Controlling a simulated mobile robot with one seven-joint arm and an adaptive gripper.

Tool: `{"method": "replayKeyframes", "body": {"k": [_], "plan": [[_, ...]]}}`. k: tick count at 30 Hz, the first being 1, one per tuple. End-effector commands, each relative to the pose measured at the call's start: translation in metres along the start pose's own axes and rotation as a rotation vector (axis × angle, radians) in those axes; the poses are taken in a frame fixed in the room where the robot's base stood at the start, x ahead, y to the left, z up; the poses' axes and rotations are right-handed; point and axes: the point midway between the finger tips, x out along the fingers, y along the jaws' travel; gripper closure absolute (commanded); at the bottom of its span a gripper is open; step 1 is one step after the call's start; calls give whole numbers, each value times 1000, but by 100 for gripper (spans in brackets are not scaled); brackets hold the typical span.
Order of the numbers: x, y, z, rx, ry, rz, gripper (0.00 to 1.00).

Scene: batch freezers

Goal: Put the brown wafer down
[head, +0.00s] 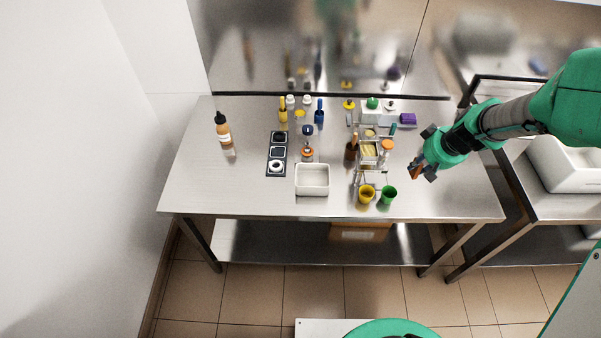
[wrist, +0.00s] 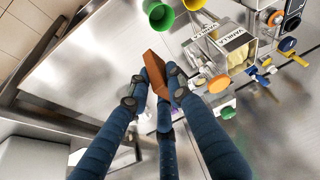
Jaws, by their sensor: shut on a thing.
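The brown wafer (wrist: 156,75) is a flat brown block held between the fingers of my gripper (wrist: 157,82) in the wrist view. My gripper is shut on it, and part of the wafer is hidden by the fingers. In the head view, the wafer (head: 416,172) shows small at the tips of my gripper (head: 420,170). Both are over the right part of the steel table (head: 245,192), to the right of the green cup. The wafer looks tilted and above the table top, though the exact height is hard to tell.
A green cup (head: 388,196) and a yellow cup (head: 366,195) stand near the front edge. A white tray (head: 312,180) is further left. The table's right front corner is bare.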

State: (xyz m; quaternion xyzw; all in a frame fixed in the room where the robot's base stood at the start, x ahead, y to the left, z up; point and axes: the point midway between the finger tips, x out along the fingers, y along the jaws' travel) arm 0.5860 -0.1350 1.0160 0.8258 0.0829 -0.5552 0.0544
Motion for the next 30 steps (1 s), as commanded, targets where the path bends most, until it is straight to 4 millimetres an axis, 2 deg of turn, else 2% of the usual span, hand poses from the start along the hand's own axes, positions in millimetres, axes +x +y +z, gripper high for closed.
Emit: {"method": "replayKeyframes", "body": {"k": [1, 12, 23, 30], "plan": [[3, -14, -8, -30, 0, -12, 97], [18, -104, -47, -215, 0, -87, 97], [27, -186, -68, -370, -3, -153, 97], [31, -254, -76, -495, -3, -204, 97]]}}
